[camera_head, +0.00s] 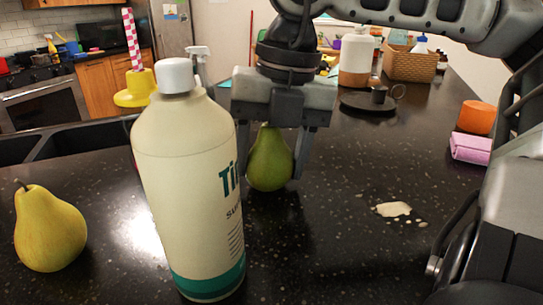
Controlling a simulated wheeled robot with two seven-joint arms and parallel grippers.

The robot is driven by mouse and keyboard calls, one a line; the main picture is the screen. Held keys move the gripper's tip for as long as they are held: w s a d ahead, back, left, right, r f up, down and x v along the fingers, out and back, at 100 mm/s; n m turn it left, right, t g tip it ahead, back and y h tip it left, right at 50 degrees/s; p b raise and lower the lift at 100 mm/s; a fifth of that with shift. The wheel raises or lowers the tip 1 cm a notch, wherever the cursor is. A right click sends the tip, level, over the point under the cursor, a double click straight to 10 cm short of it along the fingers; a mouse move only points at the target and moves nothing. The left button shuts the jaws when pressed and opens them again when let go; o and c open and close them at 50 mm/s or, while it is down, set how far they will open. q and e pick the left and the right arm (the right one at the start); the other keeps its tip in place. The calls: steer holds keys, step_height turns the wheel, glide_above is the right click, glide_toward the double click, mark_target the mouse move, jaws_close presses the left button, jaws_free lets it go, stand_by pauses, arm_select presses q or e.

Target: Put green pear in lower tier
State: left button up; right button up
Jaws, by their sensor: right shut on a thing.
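The green pear (269,160) is upright between the fingers of my right gripper (272,165), at or just above the dark counter behind the bottle. My right gripper points down and is shut on it. The pear's top is hidden by the gripper body. A yellow pear (50,230) stands on the counter at the far left. I cannot make out a tiered stand or a lower tier in this view. My left gripper is not in view.
A large cream bottle (190,200) with a white cap stands close in front, left of my right gripper. The sink (80,138) is at left. A basket (410,66) stands behind.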

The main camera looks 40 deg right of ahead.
steer(key=shift+f, duration=0.1)
steer(key=shift+f+b, duration=0.25)
steer(key=shift+b, duration=0.05)
steer(key=o, duration=1.1)
steer(key=shift+r, duration=0.1)
steer(key=shift+c, duration=0.2)
